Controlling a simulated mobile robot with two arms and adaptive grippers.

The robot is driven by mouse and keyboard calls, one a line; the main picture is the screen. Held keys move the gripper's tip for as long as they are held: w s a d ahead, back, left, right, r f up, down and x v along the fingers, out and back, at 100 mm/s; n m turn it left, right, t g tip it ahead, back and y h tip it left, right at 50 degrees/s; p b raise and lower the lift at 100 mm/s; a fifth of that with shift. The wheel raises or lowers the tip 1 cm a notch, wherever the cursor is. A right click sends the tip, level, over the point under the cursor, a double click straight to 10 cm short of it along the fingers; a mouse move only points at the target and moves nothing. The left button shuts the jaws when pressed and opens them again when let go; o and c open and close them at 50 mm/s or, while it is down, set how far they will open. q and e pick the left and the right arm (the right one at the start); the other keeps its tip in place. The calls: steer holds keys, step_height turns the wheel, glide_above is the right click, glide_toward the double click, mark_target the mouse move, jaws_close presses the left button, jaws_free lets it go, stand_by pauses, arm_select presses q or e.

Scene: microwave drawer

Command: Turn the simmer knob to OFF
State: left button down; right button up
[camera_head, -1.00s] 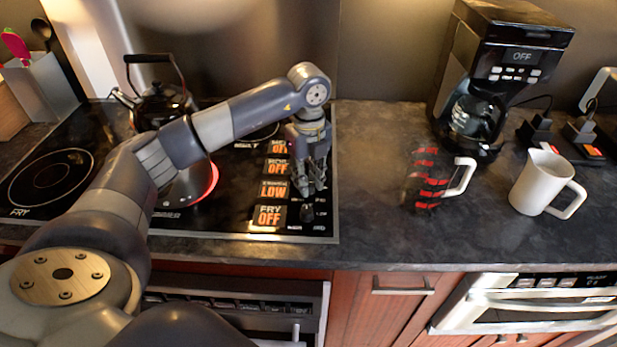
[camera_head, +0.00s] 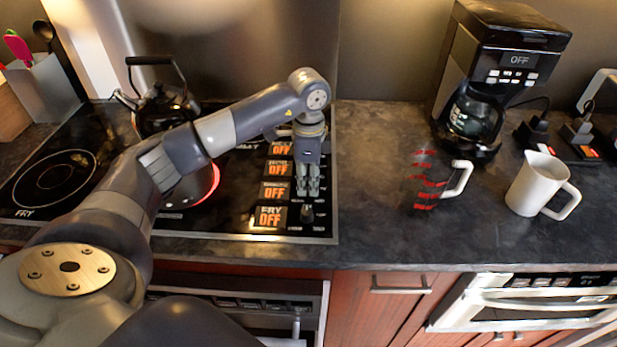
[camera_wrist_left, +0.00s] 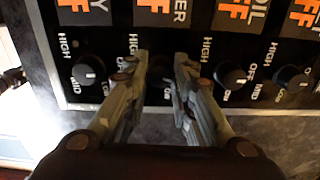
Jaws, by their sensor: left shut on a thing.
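The simmer display (camera_head: 274,191), second from the front in the column of stove displays, reads OFF in orange. It also shows in the wrist view (camera_wrist_left: 158,13), partly cut off. My left gripper (camera_head: 308,190) points down at the knob row right of that display. In the wrist view its two fingers (camera_wrist_left: 161,72) stand on either side of the dark simmer knob (camera_wrist_left: 160,90), closed on it. The knob is mostly hidden and its pointer mark cannot be read. My right gripper is not in view.
The fry knob (camera_wrist_left: 88,70) and boil knob (camera_wrist_left: 230,75) sit close beside the fingers. A black kettle (camera_head: 165,105) stands at the back left. One burner ring (camera_head: 212,185) glows red.

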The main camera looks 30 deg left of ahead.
mark_target(308, 184)
arm_select(q)
steer(key=shift+w+a+r+n+p, duration=0.1)
steer(key=shift+n+p, duration=0.1)
steer(key=shift+n, duration=0.6)
steer(key=shift+w+r+n+p, duration=0.1)
steer(key=shift+n+p, duration=0.05)
steer(key=shift+n, duration=0.65)
steer(key=c, duration=1.4)
jaws_free()
steer(key=shift+o, duration=0.3)
steer(key=shift+s, duration=0.1)
steer(key=shift+f, duration=0.1)
step_height(308, 184, up, 12)
